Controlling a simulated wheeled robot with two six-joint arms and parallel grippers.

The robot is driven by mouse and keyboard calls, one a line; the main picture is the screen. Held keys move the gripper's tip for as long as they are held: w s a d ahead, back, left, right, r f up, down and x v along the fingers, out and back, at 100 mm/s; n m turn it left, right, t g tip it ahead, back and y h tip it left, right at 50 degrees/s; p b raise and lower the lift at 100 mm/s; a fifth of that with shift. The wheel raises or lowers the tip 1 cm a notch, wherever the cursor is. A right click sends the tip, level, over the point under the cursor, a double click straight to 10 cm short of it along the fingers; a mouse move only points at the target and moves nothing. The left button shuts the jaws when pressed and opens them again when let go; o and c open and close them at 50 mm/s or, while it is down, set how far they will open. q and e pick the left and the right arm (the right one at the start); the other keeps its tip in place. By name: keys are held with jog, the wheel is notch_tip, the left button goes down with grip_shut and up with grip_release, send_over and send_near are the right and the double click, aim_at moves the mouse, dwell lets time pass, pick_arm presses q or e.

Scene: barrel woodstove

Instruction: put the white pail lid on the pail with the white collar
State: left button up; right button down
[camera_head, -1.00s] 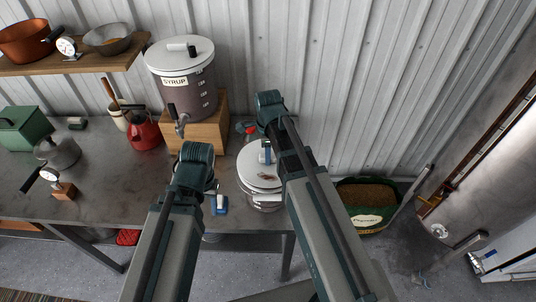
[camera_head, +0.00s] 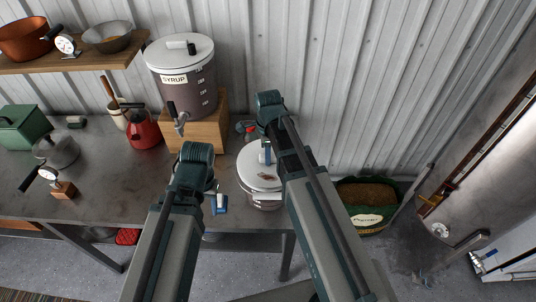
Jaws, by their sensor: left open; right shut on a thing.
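The white pail lid (camera_head: 258,178) is a round white disc with a small reddish-brown mark, at the right end of the workbench. It lies over a metal-coloured pail (camera_head: 264,201), whose lower side shows below the lid's front edge. I cannot tell whether the lid rests on the rim or is just above it, and no collar can be made out. My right gripper (camera_head: 265,154) is at the lid's far side, shut on the lid; my arm hides the lid's right part and the exact grip. My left gripper (camera_head: 219,204) is open and empty, low beside the pail's left side.
A syrup canister (camera_head: 186,92) with a spigot stands on a wooden block (camera_head: 207,134) behind. A red kettle (camera_head: 145,131) stands to the left. A green tub (camera_head: 372,207) stands right of the bench.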

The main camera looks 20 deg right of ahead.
jog(key=shift+f, duration=0.2)
dwell(0.5)
jog(key=shift+c, duration=1.1)
grip_release()
jog(key=shift+r, duration=0.1)
notch_tip(320, 180, up, 7)
jog(key=p, duration=0.7)
jog(key=shift+f+b, duration=0.25)
jog(key=shift+b, duration=0.05)
